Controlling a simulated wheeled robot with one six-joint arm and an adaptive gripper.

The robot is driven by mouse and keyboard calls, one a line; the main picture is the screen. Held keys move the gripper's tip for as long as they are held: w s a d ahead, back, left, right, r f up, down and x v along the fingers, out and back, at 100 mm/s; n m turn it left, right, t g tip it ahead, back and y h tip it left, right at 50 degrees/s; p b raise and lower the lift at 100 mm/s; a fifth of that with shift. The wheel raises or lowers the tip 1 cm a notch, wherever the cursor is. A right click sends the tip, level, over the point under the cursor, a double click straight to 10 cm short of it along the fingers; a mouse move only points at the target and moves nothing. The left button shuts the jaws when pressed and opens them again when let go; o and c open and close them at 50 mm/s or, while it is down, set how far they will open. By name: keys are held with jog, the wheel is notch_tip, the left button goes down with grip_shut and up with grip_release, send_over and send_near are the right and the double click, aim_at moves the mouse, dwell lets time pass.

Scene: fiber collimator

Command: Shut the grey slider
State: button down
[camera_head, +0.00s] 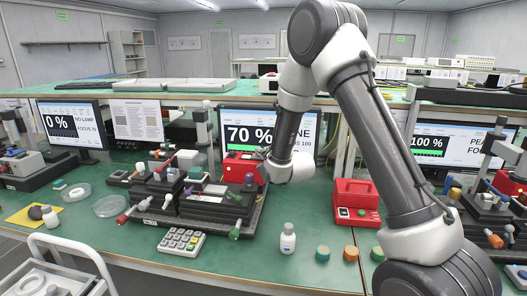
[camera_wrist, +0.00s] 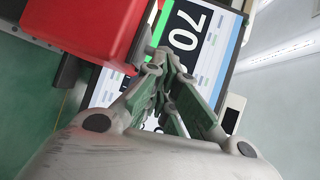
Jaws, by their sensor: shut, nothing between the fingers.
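My gripper (camera_head: 262,153) is beside the red box (camera_head: 240,169) on the middle bench setup. In the wrist view my gripper (camera_wrist: 163,57) is shut and empty, with its fingertips close to the lower right corner of the red box (camera_wrist: 85,28). A small grey piece (camera_wrist: 143,45) sticks out at that corner, right by the fingertips. I cannot tell for sure whether it is the grey slider, whether it is open, or whether the fingers touch it. In the head view the slider cannot be made out.
A monitor (camera_head: 304,137) reading 70 % stands behind the red box. The black optics setup (camera_head: 170,195) lies to the left.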

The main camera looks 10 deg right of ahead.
dwell(0.3)
jog(key=shift+w+a, duration=0.35)
jog(key=shift+a, duration=0.45)
jog(key=shift+w+a, duration=0.35)
jog(key=shift+a, duration=0.5)
jog(key=shift+w+a, duration=0.35)
jog(key=shift+a, duration=0.45)
